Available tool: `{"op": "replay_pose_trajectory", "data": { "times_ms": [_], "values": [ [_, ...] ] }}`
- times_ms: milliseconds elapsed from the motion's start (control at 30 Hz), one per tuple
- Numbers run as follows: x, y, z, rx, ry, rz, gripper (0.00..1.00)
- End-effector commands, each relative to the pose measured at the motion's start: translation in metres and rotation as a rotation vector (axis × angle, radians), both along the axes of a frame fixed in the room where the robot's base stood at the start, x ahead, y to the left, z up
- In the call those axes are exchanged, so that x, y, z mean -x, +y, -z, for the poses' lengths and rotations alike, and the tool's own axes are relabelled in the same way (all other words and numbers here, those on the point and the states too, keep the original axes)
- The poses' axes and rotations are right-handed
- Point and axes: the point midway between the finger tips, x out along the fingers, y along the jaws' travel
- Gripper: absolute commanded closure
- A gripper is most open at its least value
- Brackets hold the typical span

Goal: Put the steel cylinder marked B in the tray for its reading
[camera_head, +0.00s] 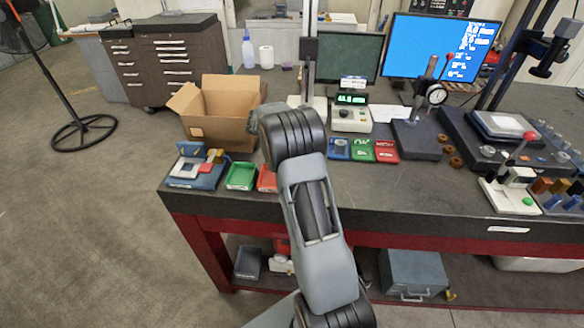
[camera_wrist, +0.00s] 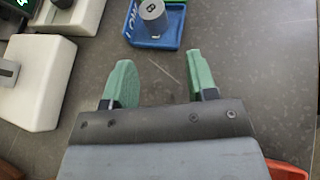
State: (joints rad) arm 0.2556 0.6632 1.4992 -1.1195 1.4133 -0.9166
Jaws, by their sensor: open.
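A grey steel cylinder (camera_wrist: 153,15) with a dark mark that looks like a B on its top stands in a blue tray (camera_wrist: 165,42) at the top of the wrist view. White lettering on the tray shows beside the cylinder. My gripper (camera_wrist: 158,82) is open with green fingertips and nothing between them. It is apart from the cylinder, which lies beyond the fingertips. In the head view, a blue tray (camera_head: 338,155), a green tray (camera_head: 360,156) and a red tray (camera_head: 386,157) stand in a row. My arm hides my gripper there.
A readout box (camera_head: 351,119) with a green display stands behind the trays. An open cardboard box (camera_head: 215,135) is left of my arm. A dial gauge stand (camera_head: 416,140) is to the right. In the wrist view, white devices (camera_wrist: 35,85) line the left; bare bench surrounds the fingers.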

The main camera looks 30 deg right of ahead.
Motion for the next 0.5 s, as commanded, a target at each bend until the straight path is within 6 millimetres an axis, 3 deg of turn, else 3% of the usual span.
{"op": "replay_pose_trajectory", "data": {
  "times_ms": [200, 500],
  "values": [
    [0.044, 0.077, -0.044, -0.195, -0.400, 0.124, 0.48],
    [0.135, 0.201, -0.067, -0.574, -0.965, 0.478, 0.48]
  ]
}}
